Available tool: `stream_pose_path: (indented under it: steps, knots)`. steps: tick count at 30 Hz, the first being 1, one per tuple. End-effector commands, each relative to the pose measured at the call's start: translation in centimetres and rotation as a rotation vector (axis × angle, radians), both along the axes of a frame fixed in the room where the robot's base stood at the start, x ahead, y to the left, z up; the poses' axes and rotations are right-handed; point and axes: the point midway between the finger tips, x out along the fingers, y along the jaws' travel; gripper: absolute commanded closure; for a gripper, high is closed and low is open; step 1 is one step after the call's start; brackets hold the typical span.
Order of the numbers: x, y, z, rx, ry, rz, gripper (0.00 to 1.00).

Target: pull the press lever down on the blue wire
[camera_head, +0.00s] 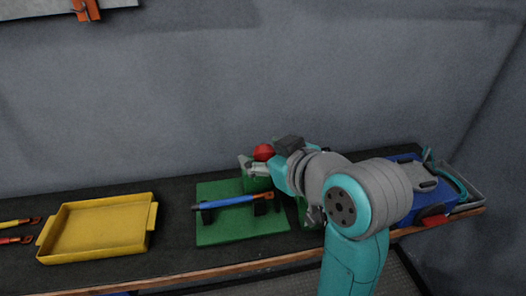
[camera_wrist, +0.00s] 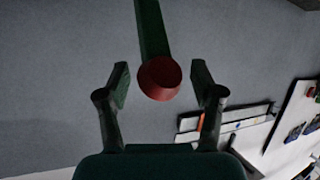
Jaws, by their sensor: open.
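The press lever is a green bar (camera_wrist: 150,30) with a red knob (camera_wrist: 159,78) at its end. The knob also shows in the head view (camera_head: 264,152), above the green base plate (camera_head: 240,233). My gripper (camera_wrist: 160,82) is open, with one finger on each side of the knob and a visible gap on both sides. In the head view my gripper (camera_head: 256,165) is at the knob and hides much of the press. The blue wire (camera_head: 228,201) lies across black holders on the base plate, its copper end toward the press.
A yellow tray (camera_head: 100,229) stands left on the dark bench, with wires having copper lugs (camera_head: 20,239) beyond it. A blue box (camera_head: 431,200) and a grey tray (camera_head: 466,188) stand at the right. A grey wall (camera_head: 150,100) rises behind.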

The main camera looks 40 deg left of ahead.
Motion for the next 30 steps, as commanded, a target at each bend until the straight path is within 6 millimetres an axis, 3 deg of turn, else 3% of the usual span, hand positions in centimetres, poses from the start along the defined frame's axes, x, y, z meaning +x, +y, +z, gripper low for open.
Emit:
stream_pose_path:
  steps: [11,12,20,30]
  knots:
    - [0.27,0.6,-0.29,0.0,0.0,-0.001,0.33]
    - [0.26,0.6,-0.28,0.0,0.0,-0.001,0.36]
    - [0.25,0.59,-0.28,0.0,0.0,-0.001,1.0]
    - [0.14,0.5,-0.6,0.012,-0.009,0.0,1.0]
